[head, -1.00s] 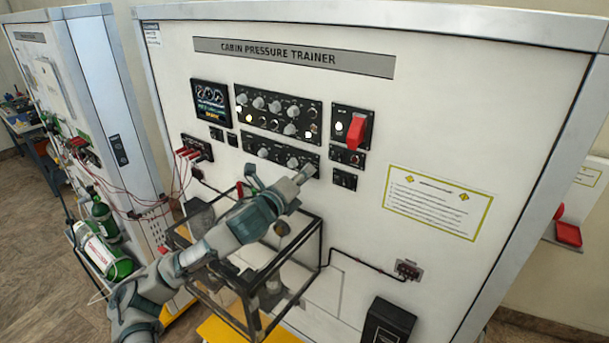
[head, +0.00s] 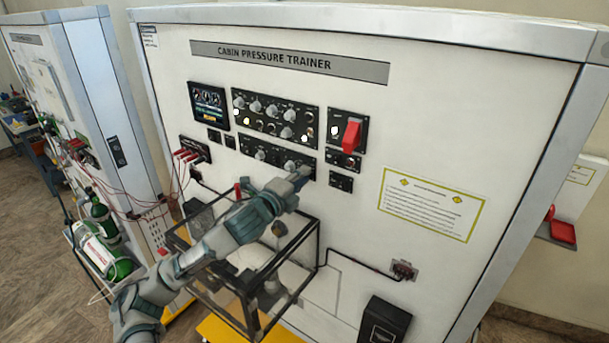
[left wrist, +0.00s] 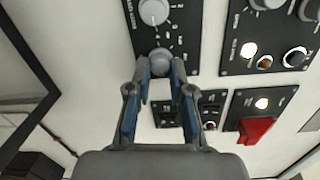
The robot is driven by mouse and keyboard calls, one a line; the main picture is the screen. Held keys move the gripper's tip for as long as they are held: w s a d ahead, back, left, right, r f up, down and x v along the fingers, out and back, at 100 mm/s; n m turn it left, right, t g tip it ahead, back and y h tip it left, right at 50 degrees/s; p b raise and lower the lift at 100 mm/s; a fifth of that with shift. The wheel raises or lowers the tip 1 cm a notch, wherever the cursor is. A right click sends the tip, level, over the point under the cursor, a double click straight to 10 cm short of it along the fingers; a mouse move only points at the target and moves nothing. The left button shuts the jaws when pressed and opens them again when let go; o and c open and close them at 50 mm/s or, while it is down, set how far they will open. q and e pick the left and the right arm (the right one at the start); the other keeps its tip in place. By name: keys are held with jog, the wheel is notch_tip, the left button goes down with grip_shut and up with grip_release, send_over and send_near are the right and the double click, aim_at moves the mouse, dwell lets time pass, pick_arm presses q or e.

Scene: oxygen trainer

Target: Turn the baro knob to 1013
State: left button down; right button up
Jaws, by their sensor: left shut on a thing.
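The lower knob panel (head: 262,149) is on the white trainer's front, with a row of grey knobs. My left gripper (head: 303,172) is at this panel's right end and hides the knob there in the head view. In the left wrist view, my left gripper (left wrist: 160,72) has its two blue-grey fingers on either side of a round grey knob (left wrist: 160,58), which I take as the baro knob, and is shut on it. Its label and pointer cannot be read. The display (head: 209,105) is lit, but its figures are too small to read. My right gripper is out of view.
The upper knob panel (head: 273,137) is just above. A switch panel with a red guard (head: 350,135) is close on the right; the guard also shows in the wrist view (left wrist: 256,130). A black-framed clear box (head: 318,240) stands under my left arm. Red hoses hang at left.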

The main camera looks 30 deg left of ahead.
pick_arm(q)
jog(key=shift+a+f+n+h, duration=0.1)
jog(key=shift+a+n+h, duration=0.05)
jog(key=shift+n, duration=2.9)
jog(key=shift+a+f+n+h, duration=0.1)
jog(key=shift+n+h, duration=0.05)
jog(key=shift+n, duration=2.9)
jog(key=shift+f, duration=0.1)
jog(key=c, duration=1)
grip_release()
jog(key=shift+s, duration=0.1)
jog(key=shift+c, duration=0.2)
jog(key=shift+a, duration=0.2)
jog(key=shift+a, duration=0.1)
